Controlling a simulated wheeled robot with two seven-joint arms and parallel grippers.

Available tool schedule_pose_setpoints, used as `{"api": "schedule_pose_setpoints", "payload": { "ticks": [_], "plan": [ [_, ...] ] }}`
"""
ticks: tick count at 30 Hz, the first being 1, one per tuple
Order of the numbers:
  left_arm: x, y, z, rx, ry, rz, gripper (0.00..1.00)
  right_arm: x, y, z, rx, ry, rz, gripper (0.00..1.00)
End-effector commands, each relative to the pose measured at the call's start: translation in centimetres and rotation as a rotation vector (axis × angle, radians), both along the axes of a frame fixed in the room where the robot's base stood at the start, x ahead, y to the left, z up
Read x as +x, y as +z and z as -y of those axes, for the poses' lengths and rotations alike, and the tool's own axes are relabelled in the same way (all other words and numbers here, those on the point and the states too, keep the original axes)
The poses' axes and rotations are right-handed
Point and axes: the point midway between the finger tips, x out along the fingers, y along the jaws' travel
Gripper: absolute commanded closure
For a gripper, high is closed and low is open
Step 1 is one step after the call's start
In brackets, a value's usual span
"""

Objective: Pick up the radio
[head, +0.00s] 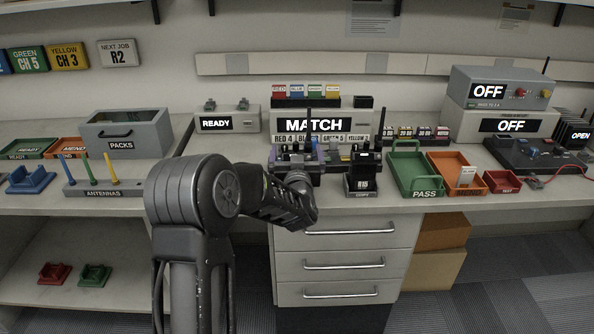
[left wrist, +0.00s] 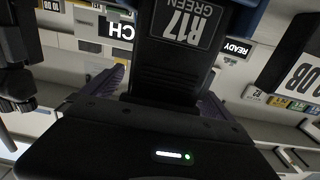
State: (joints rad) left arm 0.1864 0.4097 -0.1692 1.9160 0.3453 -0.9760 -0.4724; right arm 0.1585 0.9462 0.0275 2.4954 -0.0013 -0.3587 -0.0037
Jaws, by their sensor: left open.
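A dark radio labelled R17 GREEN (left wrist: 185,35) shows large in the left wrist view, upside down, between the two purple fingers of my left gripper (left wrist: 165,92). The fingers are spread, one on each side of the radio. In the head view my left gripper (head: 311,158) is at the bench's front middle, below the MATCH display. There the radio is mostly hidden by the gripper and arm. Whether the fingers touch it, I cannot tell. A second dark radio labelled R15 (head: 362,184) stands upright in a holder marked COPY, just right of my gripper. My right gripper is not in view.
The MATCH display box (head: 350,121) stands close behind. A green PASS tray (head: 411,170), an orange tray (head: 455,172) and a small red tray (head: 502,181) lie to the right. An antenna rack (head: 105,191) and a PACKS box (head: 126,133) are at left.

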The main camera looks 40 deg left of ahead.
Motion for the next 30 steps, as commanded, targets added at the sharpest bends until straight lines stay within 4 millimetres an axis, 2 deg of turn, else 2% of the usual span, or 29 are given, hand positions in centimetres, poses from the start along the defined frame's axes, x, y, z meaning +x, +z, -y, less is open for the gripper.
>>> {"api": "schedule_pose_setpoints", "payload": {
  "ticks": [5, 30],
  "plan": [
    [-0.01, 0.01, 0.00, 0.000, 0.000, 0.000, 0.03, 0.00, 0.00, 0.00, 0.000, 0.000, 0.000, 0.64],
    [-0.01, 0.01, 0.01, 0.000, 0.000, 0.000, 0.71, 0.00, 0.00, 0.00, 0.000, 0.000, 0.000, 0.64]
  ]
}}
